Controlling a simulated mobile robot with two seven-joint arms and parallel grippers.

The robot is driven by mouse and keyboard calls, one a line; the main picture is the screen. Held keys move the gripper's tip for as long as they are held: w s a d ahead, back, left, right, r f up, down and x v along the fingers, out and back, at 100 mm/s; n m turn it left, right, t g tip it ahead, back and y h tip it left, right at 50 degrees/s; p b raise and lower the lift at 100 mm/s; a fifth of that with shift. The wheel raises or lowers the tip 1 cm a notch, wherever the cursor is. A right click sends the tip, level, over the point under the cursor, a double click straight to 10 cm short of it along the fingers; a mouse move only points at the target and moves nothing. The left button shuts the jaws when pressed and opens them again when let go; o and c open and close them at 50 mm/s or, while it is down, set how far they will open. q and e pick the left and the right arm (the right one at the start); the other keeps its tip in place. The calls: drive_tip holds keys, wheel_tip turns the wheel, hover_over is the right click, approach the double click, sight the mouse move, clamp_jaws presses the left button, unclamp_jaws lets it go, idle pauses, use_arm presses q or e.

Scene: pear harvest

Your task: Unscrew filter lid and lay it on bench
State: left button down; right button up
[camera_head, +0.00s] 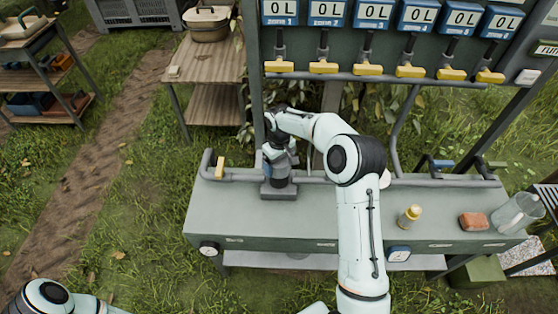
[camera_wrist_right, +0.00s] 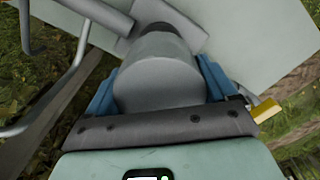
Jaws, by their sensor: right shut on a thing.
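The filter (camera_head: 279,191) stands upright at the left part of the bench (camera_head: 330,213), its dark grey base on the bench top. My right gripper (camera_head: 279,160) comes down over the filter from above and covers most of it. In the right wrist view, the blue fingers of my right gripper (camera_wrist_right: 160,82) sit on both sides of a wide grey round lid (camera_wrist_right: 157,62) and are shut on it. The thread under the lid is hidden, so I cannot tell how loose it is. My left arm shows at the bottom left corner; its gripper is out of view.
A grey pipe (camera_head: 240,177) with a yellow handle (camera_head: 220,168) runs along the bench's back edge. A yellow-capped bottle (camera_head: 409,215), a reddish block (camera_head: 473,221) and a clear jar (camera_head: 518,213) stand at the right. Bare bench lies just right of the filter.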

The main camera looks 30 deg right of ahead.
drive_tip(key=n+p, duration=0.1)
drive_tip(key=n, duration=0.2)
drive_tip(key=shift+r+n, duration=0.1)
drive_tip(key=shift+n, duration=0.9)
drive_tip(key=shift+a+n, duration=0.1)
drive_tip(key=shift+n, duration=0.9)
use_arm(q)
drive_tip(key=shift+w+r, duration=0.8)
drive_tip(key=shift+w, duration=0.2)
drive_tip(key=shift+w, duration=0.1)
use_arm(e)
drive_tip(key=shift+w+r, duration=0.1)
drive_tip(key=shift+r, duration=0.2)
